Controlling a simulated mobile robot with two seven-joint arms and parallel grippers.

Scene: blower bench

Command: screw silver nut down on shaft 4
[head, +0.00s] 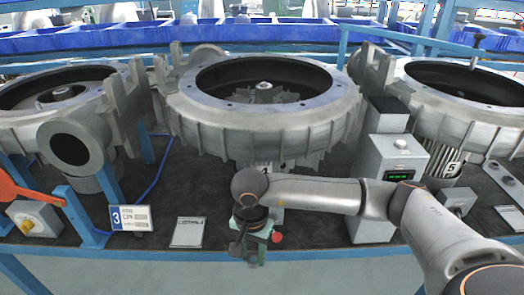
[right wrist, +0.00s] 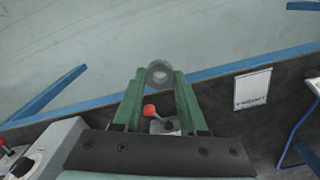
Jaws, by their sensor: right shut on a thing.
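My right gripper (head: 256,262) hangs low in front of the middle blower, over the front edge of the bench. In the right wrist view its green fingers (right wrist: 159,80) are shut on a grey ring-shaped nut (right wrist: 160,73) at their tips. The nut is hard to make out in the head view. The middle blower housing (head: 275,128) has a partly hidden number 4 on its front. Its shaft 4 (head: 264,86) stands in the open round mouth, behind and above the gripper, apart from the nut. My left gripper is not in view.
Blower housings stand at left (head: 70,105) and right (head: 470,90). A grey control box (head: 385,165) with a green display stands right of the middle blower. A blue sign (head: 130,218) marked 3 and a white card (head: 190,232) are at the front. Blue bins (head: 230,38) line the back.

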